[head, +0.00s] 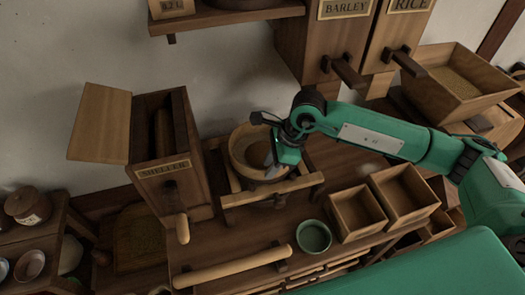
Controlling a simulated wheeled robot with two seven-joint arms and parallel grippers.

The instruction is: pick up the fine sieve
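A round, pale wooden-rimmed vessel (240,163), which looks like the fine sieve, sits on a wooden frame in the middle of the head view. I cannot make out its mesh. My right gripper (271,160) reaches in from the right and points down over the right part of the round rim, hiding some of it. I cannot tell whether its fingers touch the rim or how far apart they are. My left gripper is out of view.
A box labelled "sheller" (165,168) stands left of the frame. A green bowl (313,236), two open wooden boxes (358,212) and a wooden roller (232,267) are in front. Barley (345,8) and rice (408,5) bins hang above, near my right arm.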

